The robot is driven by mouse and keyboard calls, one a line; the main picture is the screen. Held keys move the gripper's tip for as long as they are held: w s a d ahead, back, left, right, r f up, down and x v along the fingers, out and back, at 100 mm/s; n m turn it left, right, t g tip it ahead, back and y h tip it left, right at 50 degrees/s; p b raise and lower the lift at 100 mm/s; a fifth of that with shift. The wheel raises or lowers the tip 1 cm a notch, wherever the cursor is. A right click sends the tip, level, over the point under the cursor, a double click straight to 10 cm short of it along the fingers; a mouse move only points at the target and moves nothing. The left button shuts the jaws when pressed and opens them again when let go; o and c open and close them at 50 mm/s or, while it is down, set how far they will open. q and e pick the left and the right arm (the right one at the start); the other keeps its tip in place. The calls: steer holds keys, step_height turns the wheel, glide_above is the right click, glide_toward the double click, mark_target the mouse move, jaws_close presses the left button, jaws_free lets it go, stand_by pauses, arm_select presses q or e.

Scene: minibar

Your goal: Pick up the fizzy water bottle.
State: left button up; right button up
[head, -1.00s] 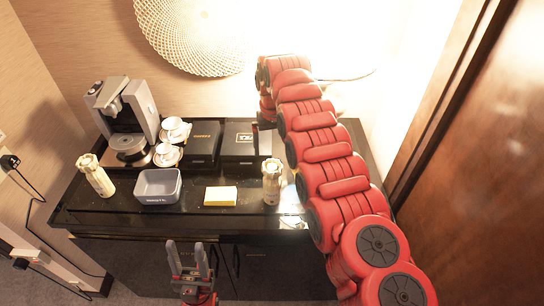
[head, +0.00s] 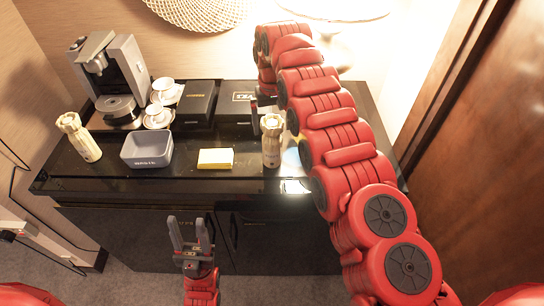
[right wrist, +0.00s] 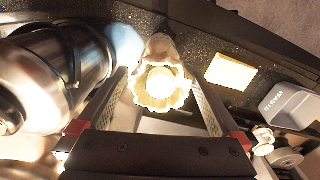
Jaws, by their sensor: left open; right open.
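Two alike cream bottles with scalloped caps stand upright on the black counter (head: 230,181); their labels are too small to read. One bottle (head: 272,143) is right of the middle; the other bottle (head: 80,138) is at the far left. My right gripper (head: 263,112) is open at the near-right bottle, mostly hidden behind my right arm. In the right wrist view the gripper (right wrist: 158,82) has its fingers on either side of that bottle (right wrist: 162,78), seen cap-on; I see no grip on it. My left gripper (head: 187,222) is open and empty in front of the counter.
A yellow-white sponge (head: 215,158) and grey tub (head: 147,150) lie between the bottles. A coffee machine (head: 112,75), cups (head: 160,102) and black boxes (head: 197,103) stand behind. A silver cylinder (right wrist: 40,80) is close to the gripper in the wrist view.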

mark_target(272, 137)
steer(key=shift+w+d+f+p, duration=0.1)
steer(key=shift+f+p, duration=0.2)
steer(key=shift+p, duration=0.05)
steer(key=shift+f+p, duration=0.55)
steer(key=shift+p, duration=0.05)
steer(key=f+p, duration=0.1)
steer(key=f, duration=0.2)
steer(key=shift+s, duration=0.2)
steer(key=shift+f, duration=0.3)
jaws_close()
